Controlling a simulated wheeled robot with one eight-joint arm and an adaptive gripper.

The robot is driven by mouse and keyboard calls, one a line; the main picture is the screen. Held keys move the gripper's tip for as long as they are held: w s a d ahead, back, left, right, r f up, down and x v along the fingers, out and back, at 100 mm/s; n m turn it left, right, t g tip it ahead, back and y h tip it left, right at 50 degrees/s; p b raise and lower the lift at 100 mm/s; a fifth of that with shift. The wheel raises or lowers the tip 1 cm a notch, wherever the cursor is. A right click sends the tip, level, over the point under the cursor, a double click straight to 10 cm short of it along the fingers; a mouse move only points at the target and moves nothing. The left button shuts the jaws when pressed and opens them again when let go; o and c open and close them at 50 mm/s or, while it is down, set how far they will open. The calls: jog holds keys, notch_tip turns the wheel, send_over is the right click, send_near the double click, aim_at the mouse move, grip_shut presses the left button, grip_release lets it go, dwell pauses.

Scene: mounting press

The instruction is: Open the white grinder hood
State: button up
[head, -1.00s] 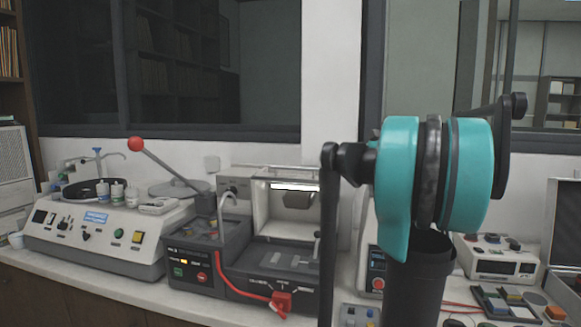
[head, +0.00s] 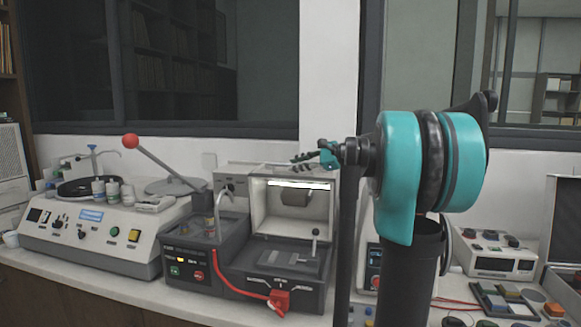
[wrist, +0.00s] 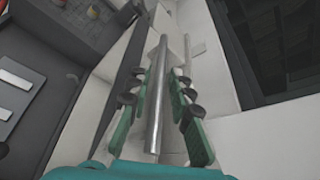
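The white grinder hood (head: 262,208) stands at the back of the dark grey grinder (head: 285,285). Its lit inside faces forward, with a light strip at the top and a dark block within. My gripper (head: 303,159) is at the hood's top right corner and points left. In the wrist view, my gripper (wrist: 162,78) has its green fingers apart, with a silver bar (wrist: 157,105) running between them. The fingers do not look closed on the bar; I cannot tell whether they touch it. The bar cannot be made out in the head view.
A grey box with a red-ball lever (head: 131,141) stands left of the hood. A white console (head: 95,235) is farther left. The dark window is behind.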

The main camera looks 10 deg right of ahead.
jog(key=shift+x, duration=1.4)
jog(key=shift+c, duration=0.2)
grip_shut()
